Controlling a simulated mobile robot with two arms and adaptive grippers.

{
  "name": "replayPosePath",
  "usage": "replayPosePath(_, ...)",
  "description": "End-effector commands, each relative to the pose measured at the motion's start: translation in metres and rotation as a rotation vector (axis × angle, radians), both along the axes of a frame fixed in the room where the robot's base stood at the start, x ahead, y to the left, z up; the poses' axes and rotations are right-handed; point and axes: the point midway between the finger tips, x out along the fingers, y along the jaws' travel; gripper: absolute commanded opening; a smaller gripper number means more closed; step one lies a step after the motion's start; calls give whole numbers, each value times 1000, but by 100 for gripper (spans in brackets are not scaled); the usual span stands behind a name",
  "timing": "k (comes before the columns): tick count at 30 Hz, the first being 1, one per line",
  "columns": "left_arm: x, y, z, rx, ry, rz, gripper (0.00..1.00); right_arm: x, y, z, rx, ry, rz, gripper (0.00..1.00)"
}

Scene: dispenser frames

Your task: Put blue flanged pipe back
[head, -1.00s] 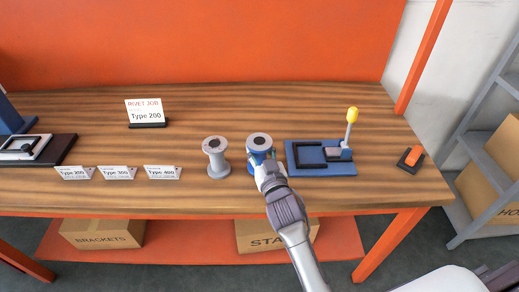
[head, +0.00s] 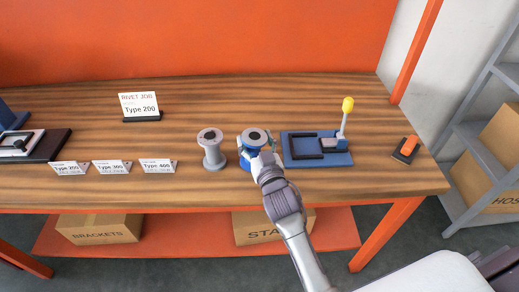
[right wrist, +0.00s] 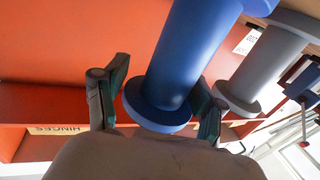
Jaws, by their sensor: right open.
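The blue flanged pipe (head: 246,162) stands upright on the wooden bench, between a grey flanged pipe and a blue fixture. Its top flange shows a dark central hole. My right gripper (head: 259,153) is at the pipe's near side, open, with its fingers on either side of it. The right wrist view shows the blue pipe (right wrist: 190,55) between the spread fingers (right wrist: 160,88), with gaps visible beside its flange. Whether a finger touches it I cannot tell. My left gripper is not in view.
The grey flanged pipe (head: 213,152) stands close on the left. The blue fixture (head: 318,160) with a yellow-knobbed lever (head: 347,106) is close on the right. Small type labels (head: 158,166) line the front left edge. A rivet job sign (head: 140,105) stands behind. The bench's back middle is clear.

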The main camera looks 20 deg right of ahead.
Motion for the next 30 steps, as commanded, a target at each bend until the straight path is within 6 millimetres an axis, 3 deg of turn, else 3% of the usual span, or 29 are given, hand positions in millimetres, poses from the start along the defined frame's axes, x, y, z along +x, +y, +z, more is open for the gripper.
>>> replayPosePath(1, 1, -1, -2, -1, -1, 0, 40, -11, 2, -26, 12, 55, -1, 70)
replayPosePath(16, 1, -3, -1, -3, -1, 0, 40, -106, 3, -10, 4, 16, -1, 70)
replayPosePath(21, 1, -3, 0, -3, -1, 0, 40, -120, 3, -5, 2, 5, -1, 70)
replayPosePath(30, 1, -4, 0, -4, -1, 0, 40, -125, -1, -10, -1, 45, -9, 70)
